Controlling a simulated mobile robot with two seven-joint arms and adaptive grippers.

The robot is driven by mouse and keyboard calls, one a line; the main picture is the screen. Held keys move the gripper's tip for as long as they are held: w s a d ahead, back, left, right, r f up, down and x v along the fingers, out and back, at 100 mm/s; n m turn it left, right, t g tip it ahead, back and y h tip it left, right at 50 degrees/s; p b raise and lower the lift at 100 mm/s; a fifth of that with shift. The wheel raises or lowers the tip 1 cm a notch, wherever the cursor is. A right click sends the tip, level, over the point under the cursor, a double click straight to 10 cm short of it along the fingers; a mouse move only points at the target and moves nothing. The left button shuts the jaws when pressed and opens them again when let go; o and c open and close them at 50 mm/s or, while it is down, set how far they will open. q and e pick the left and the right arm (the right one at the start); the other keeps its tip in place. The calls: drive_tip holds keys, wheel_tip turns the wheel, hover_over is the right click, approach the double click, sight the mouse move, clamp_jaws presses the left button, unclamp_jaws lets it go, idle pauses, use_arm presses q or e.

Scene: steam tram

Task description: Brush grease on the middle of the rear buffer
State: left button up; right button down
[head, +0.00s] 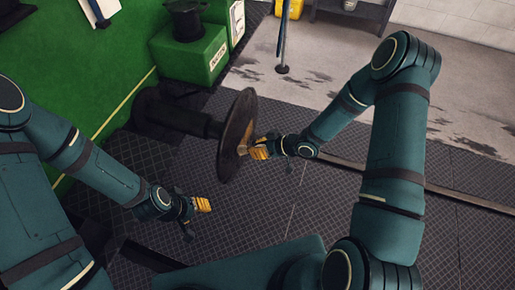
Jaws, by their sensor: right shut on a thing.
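The rear buffer (229,135) is a dark round disc on a thick black stem. It stands out from the green tram body, with its face turned to the right. My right gripper (259,150), with yellow fingers, is shut on a small brush (243,148) right at the buffer's face. The brush is small and partly hidden by the fingers. A tan patch shows near the middle of the face; I cannot tell whether it is grease or part of the brush. My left gripper (204,204) hangs low, left of and below the buffer; its opening is too small to judge.
The green tram body (95,75) fills the left. A green box (190,58) with a black pot-like thing (186,18) stands behind the buffer. The floor below the buffer looks clear.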

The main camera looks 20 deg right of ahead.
drive_tip(key=shift+w+d+r+p, duration=1)
drive_tip(key=shift+w+d, duration=3.3)
drive_tip(key=shift+w, duration=2)
drive_tip(key=shift+s+a+f, duration=0.1)
drive_tip(key=shift+s+a, duration=1.35)
drive_tip(key=shift+s, duration=0.65)
drive_tip(key=shift+s+a, duration=1.45)
drive_tip(key=shift+s, duration=0.6)
drive_tip(key=shift+s+a+f, duration=0.1)
drive_tip(key=shift+s+a, duration=1.35)
drive_tip(key=shift+s, duration=0.65)
drive_tip(key=shift+r, duration=0.1)
drive_tip(key=s+d+p, duration=0.1)
drive_tip(key=s+d, duration=0.2)
drive_tip(key=d, duration=0.2)
drive_tip(key=shift+s, duration=0.2)
